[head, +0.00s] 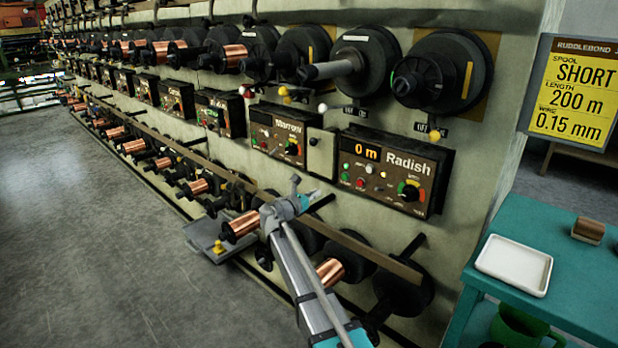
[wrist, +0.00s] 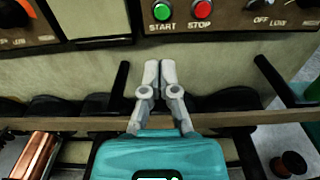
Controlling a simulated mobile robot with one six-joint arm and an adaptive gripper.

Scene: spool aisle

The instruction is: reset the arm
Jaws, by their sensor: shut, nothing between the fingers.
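My gripper (wrist: 160,70) is in the middle of the wrist view, its two grey fingers together and nothing between them. It points at the pale machine wall, below the green START button (wrist: 172,9) and the red STOP button (wrist: 200,9). In the head view my gripper (head: 297,184) is small, at the end of my outstretched arm, in front of the wall and below the Radish panel (head: 385,172). The Radish panel reads 0 m.
A long rail (head: 375,258) with black spools and copper spools (head: 329,271) runs below the panels, close to my arm. A teal table (head: 573,297) with a white tray (head: 514,264) stands at the right. The grey floor (head: 90,255) at the left is clear.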

